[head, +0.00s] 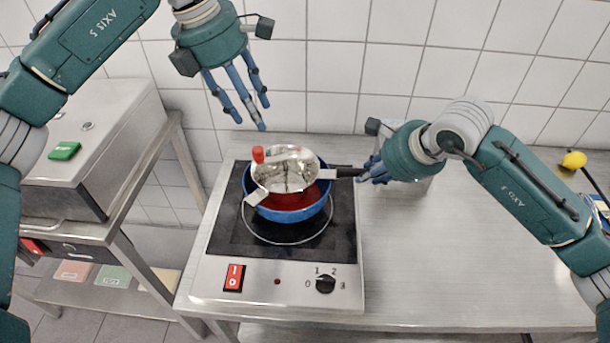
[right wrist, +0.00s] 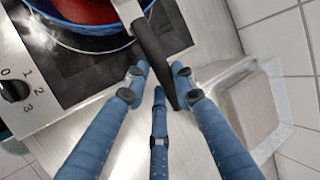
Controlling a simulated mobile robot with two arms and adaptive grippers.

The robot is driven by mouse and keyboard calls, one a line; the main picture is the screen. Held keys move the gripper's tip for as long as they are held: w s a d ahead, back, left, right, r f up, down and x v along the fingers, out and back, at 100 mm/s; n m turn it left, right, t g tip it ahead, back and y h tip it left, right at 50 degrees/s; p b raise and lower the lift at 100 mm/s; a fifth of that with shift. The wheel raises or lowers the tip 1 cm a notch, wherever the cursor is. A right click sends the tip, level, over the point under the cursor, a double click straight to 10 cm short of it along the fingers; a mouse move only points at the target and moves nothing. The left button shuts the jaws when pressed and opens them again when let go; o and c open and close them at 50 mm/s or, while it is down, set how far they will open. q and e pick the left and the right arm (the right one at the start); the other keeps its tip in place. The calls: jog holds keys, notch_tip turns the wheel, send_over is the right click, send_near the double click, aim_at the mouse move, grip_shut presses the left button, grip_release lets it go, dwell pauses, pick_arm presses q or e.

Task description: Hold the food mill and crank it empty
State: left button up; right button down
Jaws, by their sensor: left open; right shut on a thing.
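The food mill (head: 284,180) is a shiny metal bowl with a red crank knob (head: 258,154) on its left side. It rests over a blue pot (head: 290,214) with red contents, on the hot plate (head: 225,230). Its black handle (head: 348,172) points right; in the right wrist view the handle (right wrist: 158,55) runs between my fingers. My right gripper (head: 372,172) is shut on this handle; its fingers also show in the right wrist view (right wrist: 160,88). My left gripper (head: 250,112) is open and empty, above and behind the mill, fingers pointing down. The mill's inside is hard to make out.
The hot plate has a red switch (head: 234,278) and a black dial (head: 325,284). A steel box (head: 90,150) with a green item (head: 64,151) stands on the left table.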

jog(key=shift+d, duration=0.1)
jog(key=c, duration=1.4)
grip_release()
jog(key=shift+o, duration=0.2)
